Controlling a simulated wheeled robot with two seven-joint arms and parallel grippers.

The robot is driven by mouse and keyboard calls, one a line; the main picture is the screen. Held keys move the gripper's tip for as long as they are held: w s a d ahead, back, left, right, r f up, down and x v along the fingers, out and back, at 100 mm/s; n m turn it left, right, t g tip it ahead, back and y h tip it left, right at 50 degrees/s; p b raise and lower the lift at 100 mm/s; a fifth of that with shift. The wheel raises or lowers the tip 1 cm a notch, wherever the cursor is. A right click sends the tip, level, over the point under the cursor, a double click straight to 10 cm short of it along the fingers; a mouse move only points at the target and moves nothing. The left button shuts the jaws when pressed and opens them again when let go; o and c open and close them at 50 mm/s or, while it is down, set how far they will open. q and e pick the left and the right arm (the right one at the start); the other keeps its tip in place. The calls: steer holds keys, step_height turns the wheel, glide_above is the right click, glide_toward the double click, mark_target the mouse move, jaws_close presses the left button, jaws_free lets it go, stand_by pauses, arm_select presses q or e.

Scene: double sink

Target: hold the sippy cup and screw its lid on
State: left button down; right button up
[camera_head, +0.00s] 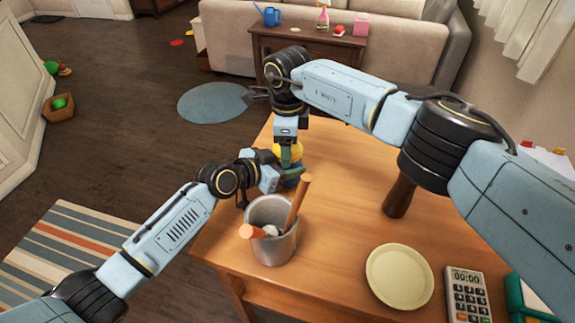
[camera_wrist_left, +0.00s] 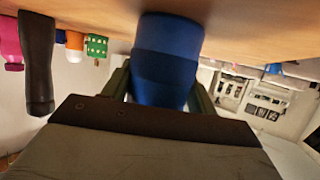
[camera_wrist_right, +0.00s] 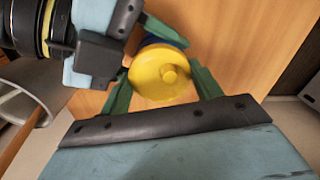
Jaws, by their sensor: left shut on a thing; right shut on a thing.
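The sippy cup has a blue body (camera_wrist_left: 165,65) and a yellow lid (camera_wrist_right: 162,74). In the head view the yellow lid (camera_head: 288,151) sits over the blue body (camera_head: 290,180) near the table's far left edge, partly hidden by my grippers. My left gripper (camera_head: 286,175) is shut around the blue body from the left side; the left wrist view shows its fingers on both sides of it. My right gripper (camera_head: 288,160) comes down from above and is shut on the yellow lid. The lid is on top of the body; whether it is threaded tight I cannot tell.
A grey metal pot (camera_head: 272,243) with wooden-handled tools stands close in front of my left gripper. A cream plate (camera_head: 399,277), a calculator (camera_head: 467,294) and a dark brown upright object (camera_head: 399,197) are to the right. The table (camera_head: 345,235) is bare between them.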

steer(key=o, duration=1.2)
steer(key=shift+c, duration=0.2)
steer(key=shift+r, duration=0.1)
step_height(320, 180, up, 12)
arm_select(q)
steer(key=shift+c, duration=1.9)
jaws_free()
